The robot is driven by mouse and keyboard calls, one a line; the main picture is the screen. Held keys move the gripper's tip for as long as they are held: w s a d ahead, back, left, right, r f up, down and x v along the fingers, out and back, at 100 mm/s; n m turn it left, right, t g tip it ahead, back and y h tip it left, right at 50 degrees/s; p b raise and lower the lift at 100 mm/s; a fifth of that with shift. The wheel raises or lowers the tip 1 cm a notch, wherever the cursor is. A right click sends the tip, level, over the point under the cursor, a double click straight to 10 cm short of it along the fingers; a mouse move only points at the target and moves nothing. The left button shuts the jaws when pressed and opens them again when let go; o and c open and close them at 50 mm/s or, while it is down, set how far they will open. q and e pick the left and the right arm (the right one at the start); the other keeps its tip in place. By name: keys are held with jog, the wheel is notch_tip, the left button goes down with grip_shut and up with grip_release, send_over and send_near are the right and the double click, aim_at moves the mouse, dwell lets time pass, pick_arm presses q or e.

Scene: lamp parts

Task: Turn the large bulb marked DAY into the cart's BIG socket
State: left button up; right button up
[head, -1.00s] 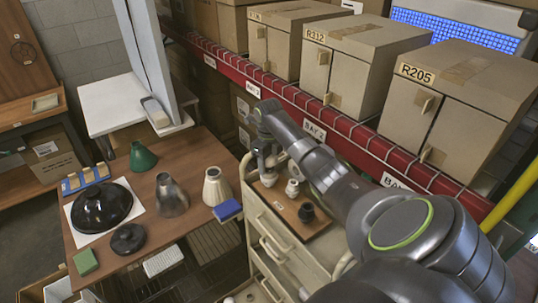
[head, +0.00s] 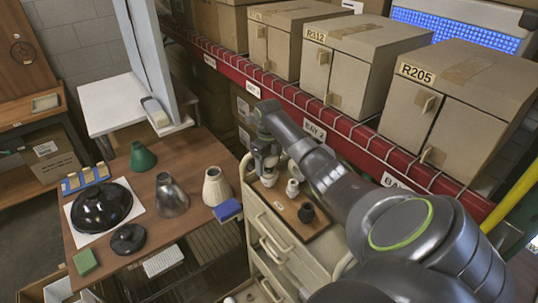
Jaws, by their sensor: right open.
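My right arm reaches in from the lower right, and its gripper (head: 266,168) is low over the far left end of the cart's top. It is open, but its fingertips are small and partly hidden. A pale shape shows at the fingers. I cannot tell whether it is the large bulb, and no DAY mark is legible. The cart (head: 284,237) is cream with drawers and a brown board on top. On the board stand a white socket-like part (head: 292,188) and a black one (head: 306,213). No BIG label is readable. My left gripper is out of view.
The wooden table (head: 150,228) at left holds a black dome shade (head: 101,205), a green cone (head: 142,157), a grey metal shade (head: 171,196), a cream shade (head: 215,187) and a blue block (head: 228,210). A red shelf beam (head: 345,140) with cardboard boxes runs behind the cart.

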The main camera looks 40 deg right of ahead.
jog(key=n, duration=0.6)
jog(key=shift+n, duration=0.3)
jog(key=n, duration=0.6)
jog(key=shift+a, duration=0.1)
jog(key=c, duration=0.7)
jog(key=m, duration=0.7)
jog(key=shift+w, duration=0.1)
jog(key=shift+c, duration=0.2)
jog(key=o, duration=0.9)
